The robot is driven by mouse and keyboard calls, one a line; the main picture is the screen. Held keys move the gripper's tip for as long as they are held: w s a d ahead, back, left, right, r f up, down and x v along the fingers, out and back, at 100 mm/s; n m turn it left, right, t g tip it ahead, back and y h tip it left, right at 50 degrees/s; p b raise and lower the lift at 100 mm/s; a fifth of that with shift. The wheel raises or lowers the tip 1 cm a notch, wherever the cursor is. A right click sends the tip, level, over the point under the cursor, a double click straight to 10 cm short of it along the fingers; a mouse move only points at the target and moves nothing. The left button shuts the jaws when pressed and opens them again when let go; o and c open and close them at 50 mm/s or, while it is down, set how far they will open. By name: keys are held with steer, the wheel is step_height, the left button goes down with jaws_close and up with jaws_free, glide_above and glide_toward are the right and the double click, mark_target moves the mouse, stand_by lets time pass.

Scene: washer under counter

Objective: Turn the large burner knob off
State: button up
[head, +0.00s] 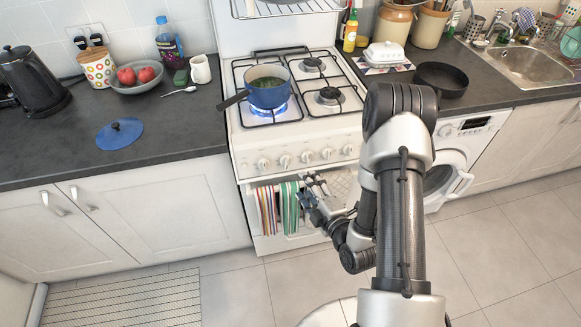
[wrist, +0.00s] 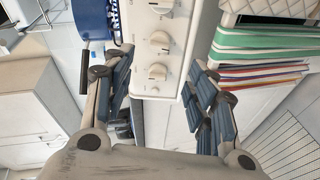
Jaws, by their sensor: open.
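A row of several round white knobs (head: 306,157) runs along the front panel of the white stove (head: 250,140). Three of the knobs (wrist: 160,41) show between my fingers in the wrist view. I cannot tell which knob belongs to the large burner. A blue flame (head: 283,108) burns under the blue pot (head: 268,93) on the front left burner. My gripper (head: 318,192) is in front of the stove, below the knob row. In the wrist view my gripper (wrist: 160,62) is open and empty, its two fingers spread apart. Contact with a knob is not visible.
Striped towels (head: 278,208) hang at the oven front beside my gripper; they also show in the wrist view (wrist: 260,55). The pot's handle (head: 233,99) points left. A blue lid (head: 119,133) lies on the left counter. A dark pan (head: 442,79) sits on the right counter. The floor ahead is clear.

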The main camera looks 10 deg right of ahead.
mark_target(289, 163)
steer(key=b+x, duration=0.2)
steer(key=x, duration=1)
steer(key=shift+r, duration=0.1)
steer(key=c, duration=1)
